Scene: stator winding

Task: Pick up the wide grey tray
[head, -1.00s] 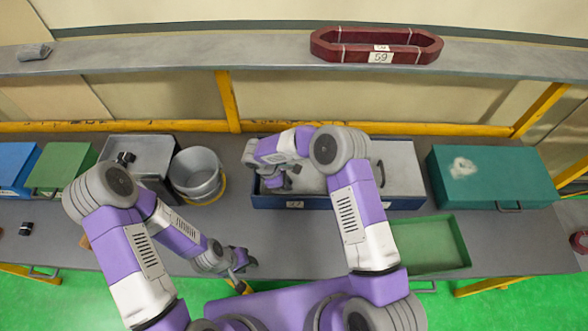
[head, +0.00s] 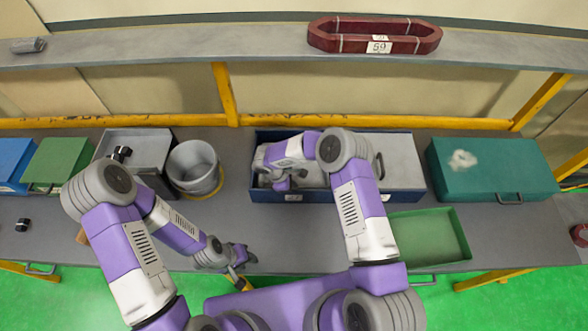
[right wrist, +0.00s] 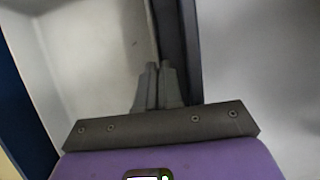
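A wide blue bin (head: 335,196) stands on the bench with light grey interiors. The grey tray (head: 318,178) appears to be its left part, largely hidden by my right arm. Pale grey walls (right wrist: 100,50) also show in the right wrist view. My right gripper (head: 284,184) is over the left part of the bin. In the right wrist view its fingers (right wrist: 158,68) are close together beside a dark bar (right wrist: 178,40). I see nothing between them. My left gripper (head: 242,268) is at the bench's front edge, too small to tell open from shut.
A grey bucket (head: 194,168) and a grey box (head: 135,150) stand left of the bin. A green tray (head: 425,237) lies in front right, a teal case (head: 492,170) further right. A red ring (head: 374,37) is on the shelf above. The bench before the bucket is clear.

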